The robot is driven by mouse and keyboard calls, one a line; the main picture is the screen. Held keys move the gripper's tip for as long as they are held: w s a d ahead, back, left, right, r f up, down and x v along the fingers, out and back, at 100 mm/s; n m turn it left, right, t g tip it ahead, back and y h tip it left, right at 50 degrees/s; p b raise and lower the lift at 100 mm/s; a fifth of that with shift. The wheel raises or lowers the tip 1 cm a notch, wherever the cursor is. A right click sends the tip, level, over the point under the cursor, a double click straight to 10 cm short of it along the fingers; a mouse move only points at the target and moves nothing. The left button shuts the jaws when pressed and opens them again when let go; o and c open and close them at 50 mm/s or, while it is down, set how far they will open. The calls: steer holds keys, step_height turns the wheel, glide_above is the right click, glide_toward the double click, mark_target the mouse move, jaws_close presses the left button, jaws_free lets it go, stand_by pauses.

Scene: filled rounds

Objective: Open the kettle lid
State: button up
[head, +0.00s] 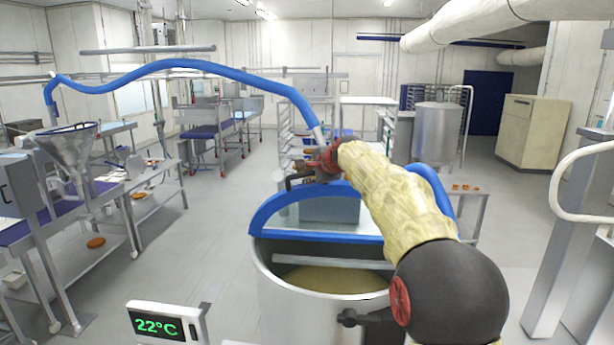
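The kettle (275,290) is a large round steel vessel at the bottom centre of the head view, with yellowish contents (325,279) showing inside. A half-round panel with a blue rim (268,212), seemingly the lid, rises at the kettle's far side. A steel bar (330,262) crosses the opening in front of it. My gripper (302,180), dark with red parts, is at the end of my cream-sleeved arm, in front of or above the panel's top edge in the picture. Whether it touches the rim I cannot tell. Its fingers are too small and cluttered to read.
A blue hose (170,66) arcs from the left to near my gripper. A 22°C display (161,324) stands left of the kettle. Benches and a steel funnel (68,150) line the left. A steel tank (437,133) stands behind right.

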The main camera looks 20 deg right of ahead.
steer(key=o, duration=0.3)
steer(key=shift+f, duration=0.1)
steer(key=a+v, duration=0.1)
steer(key=v, duration=1.1)
steer(key=shift+d, duration=0.5)
